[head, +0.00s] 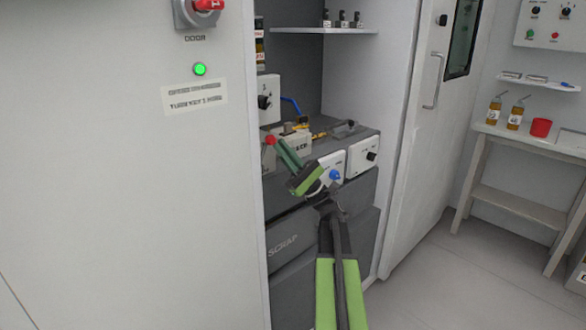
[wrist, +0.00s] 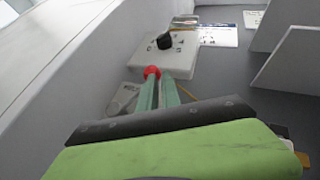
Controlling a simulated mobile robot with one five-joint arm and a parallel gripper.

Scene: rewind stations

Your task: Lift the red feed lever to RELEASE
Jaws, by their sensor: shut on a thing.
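The red feed lever shows as a red ball knob (head: 269,140) at the left of the dark bench inside the open cabinet. In the wrist view the red knob (wrist: 152,71) sits at the tips of my gripper's two green fingers. My gripper (head: 277,143) reaches in from the lower right and is shut on the knob. The lever's shaft is mostly hidden behind the fingers. A grey block (head: 292,145) stands just right of the knob, and its lettering is too small to read. I see no readable RELEASE mark.
A white box with a black knob (head: 268,100) stands behind the lever, also in the wrist view (wrist: 168,50). White boxes with a blue knob (head: 327,170) and a black knob (head: 363,157) sit at the bench front. The cabinet wall (head: 250,200) is close on the left.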

